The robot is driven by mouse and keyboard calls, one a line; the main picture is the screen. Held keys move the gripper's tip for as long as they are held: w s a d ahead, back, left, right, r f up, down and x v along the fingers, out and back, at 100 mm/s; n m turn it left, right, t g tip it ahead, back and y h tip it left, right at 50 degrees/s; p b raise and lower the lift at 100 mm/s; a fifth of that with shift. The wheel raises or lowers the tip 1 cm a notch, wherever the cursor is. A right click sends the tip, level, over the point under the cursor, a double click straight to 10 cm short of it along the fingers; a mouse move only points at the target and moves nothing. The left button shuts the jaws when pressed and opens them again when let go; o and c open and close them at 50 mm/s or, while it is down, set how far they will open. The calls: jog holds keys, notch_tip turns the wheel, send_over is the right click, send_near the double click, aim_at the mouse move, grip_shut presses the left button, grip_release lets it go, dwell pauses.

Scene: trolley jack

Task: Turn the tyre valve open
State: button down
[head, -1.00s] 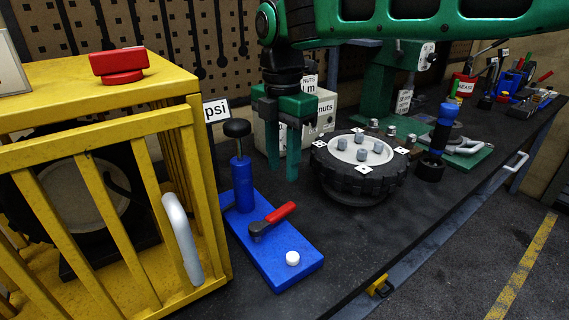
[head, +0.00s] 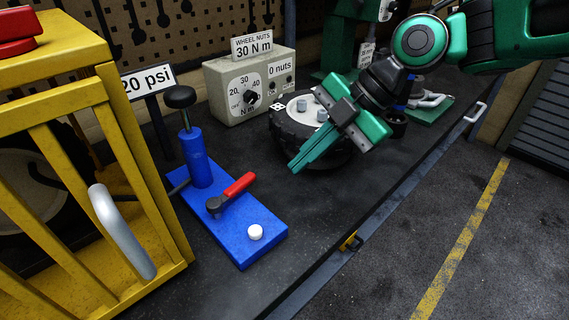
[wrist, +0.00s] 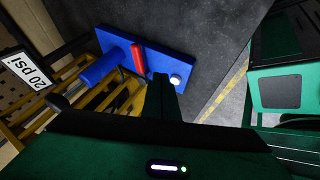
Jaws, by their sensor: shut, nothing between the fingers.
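The tyre valve is a lever with a red handle (head: 239,184) on a dark pivot, on a blue base plate (head: 262,214). The handle points up and right in the head view, and it also shows in the wrist view (wrist: 137,58). A blue cylinder (head: 201,165) with a black knob stands on the plate behind the lever, and a white button (head: 255,232) sits near its front end. My gripper (head: 298,166) is shut and empty, tilted down toward the left. It is right of the lever and apart from it, in front of the tyre.
A yellow cage (head: 124,150) with a grey handle (head: 121,231) stands close left of the plate. A 20 psi sign (head: 147,80) is behind it. A wheel-nut box (head: 232,88) and a tyre (head: 289,128) are at the back. The bench front is clear.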

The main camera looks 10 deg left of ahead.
aim_at(234, 194)
jog(key=x, duration=0.9)
jog(key=shift+a+f, duration=0.1)
jog(key=w+a, duration=0.2)
jog(key=a, duration=0.1)
jog(key=shift+a, duration=0.2)
